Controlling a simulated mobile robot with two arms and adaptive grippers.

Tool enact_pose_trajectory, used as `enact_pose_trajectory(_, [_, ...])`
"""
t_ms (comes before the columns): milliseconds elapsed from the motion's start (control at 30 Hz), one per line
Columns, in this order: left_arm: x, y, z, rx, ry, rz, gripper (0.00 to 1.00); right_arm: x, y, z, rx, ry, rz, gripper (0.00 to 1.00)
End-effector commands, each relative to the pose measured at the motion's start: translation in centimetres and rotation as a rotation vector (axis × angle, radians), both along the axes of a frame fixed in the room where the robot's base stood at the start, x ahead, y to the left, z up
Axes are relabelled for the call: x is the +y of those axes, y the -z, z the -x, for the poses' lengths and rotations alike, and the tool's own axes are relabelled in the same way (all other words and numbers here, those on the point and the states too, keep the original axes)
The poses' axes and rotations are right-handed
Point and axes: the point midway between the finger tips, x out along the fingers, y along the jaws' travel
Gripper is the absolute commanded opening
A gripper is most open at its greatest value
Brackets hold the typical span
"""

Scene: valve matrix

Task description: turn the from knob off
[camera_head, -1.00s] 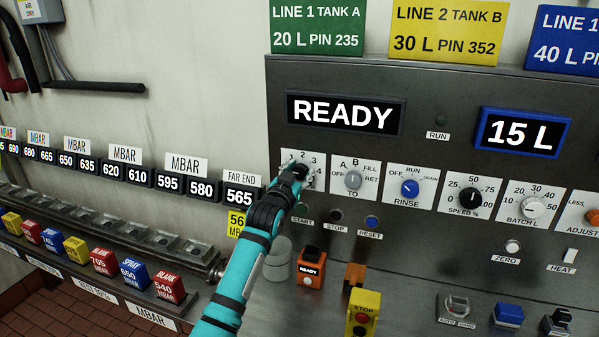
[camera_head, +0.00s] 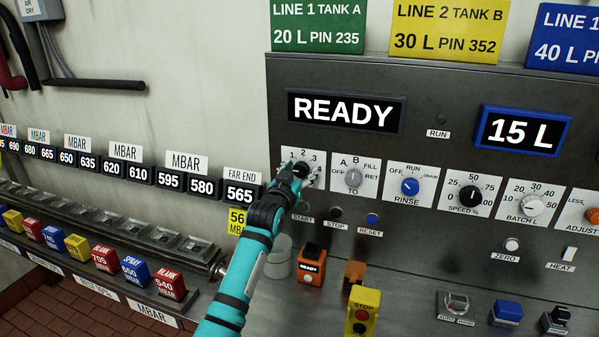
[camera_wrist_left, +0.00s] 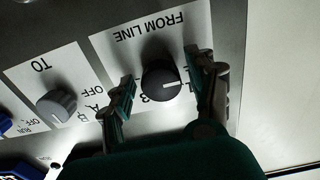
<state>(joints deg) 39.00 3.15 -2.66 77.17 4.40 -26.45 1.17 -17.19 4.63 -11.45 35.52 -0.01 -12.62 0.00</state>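The from knob (camera_wrist_left: 161,82) is black and round, on a white plate marked FROM LINE, upside down in the left wrist view. Its white pointer line points to the right there. In the head view the knob (camera_head: 301,170) is partly covered by my left gripper (camera_head: 293,183). In the left wrist view my left gripper (camera_wrist_left: 160,70) has one finger on each side of the knob. The fingers are open, with narrow gaps between them and the knob. My right gripper is in neither view.
The TO knob (camera_head: 353,177) sits close beside the from plate, with the blue RINSE knob (camera_head: 410,187) further right. Small start, stop (camera_head: 336,212) and reset (camera_head: 372,219) buttons lie below. An orange READY box (camera_head: 310,264) stands lower down.

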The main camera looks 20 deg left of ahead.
Motion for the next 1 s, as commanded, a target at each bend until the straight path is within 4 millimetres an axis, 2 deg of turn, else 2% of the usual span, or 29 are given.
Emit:
enact_pose_trajectory(267, [0.1,-0.3,0.0,-0.006,-0.001,-0.002,0.62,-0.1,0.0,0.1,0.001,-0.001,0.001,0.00])
enact_pose_trajectory(433, [0.1,-0.2,1.0,-0.006,-0.001,-0.003,0.62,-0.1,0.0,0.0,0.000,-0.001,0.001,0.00])
enact_pose_trajectory(567, [0.2,-0.2,3.1,-0.007,-0.001,-0.003,0.62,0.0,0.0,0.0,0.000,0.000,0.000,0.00])
enact_pose_trajectory(800, [0.4,-0.2,7.9,-0.005,-0.001,-0.002,0.62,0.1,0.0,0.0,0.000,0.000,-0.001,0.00])
enact_pose_trajectory(1000, [0.4,-0.2,10.9,-0.004,-0.001,-0.002,0.62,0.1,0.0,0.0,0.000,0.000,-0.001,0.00])
